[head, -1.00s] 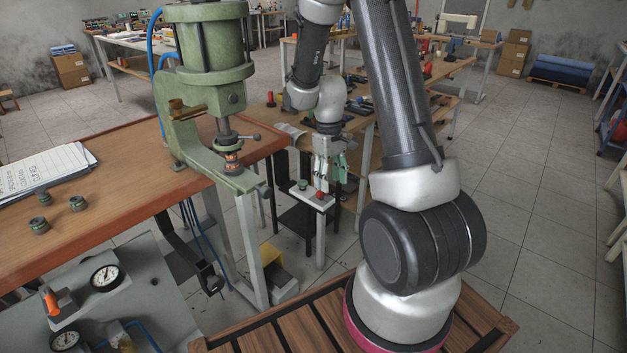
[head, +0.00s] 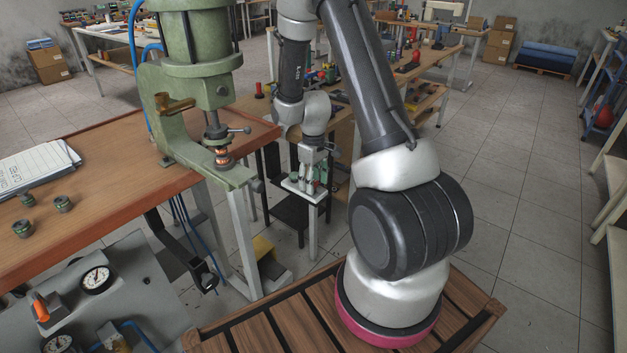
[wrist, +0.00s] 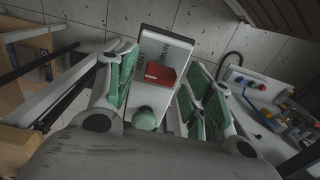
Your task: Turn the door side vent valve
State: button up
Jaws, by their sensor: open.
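A grey pneumatic panel with an orange-handled valve (head: 40,307) is at the lower left of the head view. My gripper (head: 313,180) is open and empty, fingers down, well right of the orange-handled valve. Contact cannot be told.
A green press (head: 195,110) stands on the wooden bench (head: 110,185), with several small dark green parts and a paper pad (head: 35,165) there. Gauges (head: 97,279) and blue tubing sit near the valve. Open tiled floor lies to the right.

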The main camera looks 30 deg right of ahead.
jog(key=shift+c, duration=0.4)
jog(key=c, duration=0.9)
jog(key=shift+c, duration=0.2)
jog(key=shift+m, duration=0.4)
jog(key=m, duration=1.3)
jog(key=shift+m, duration=2)
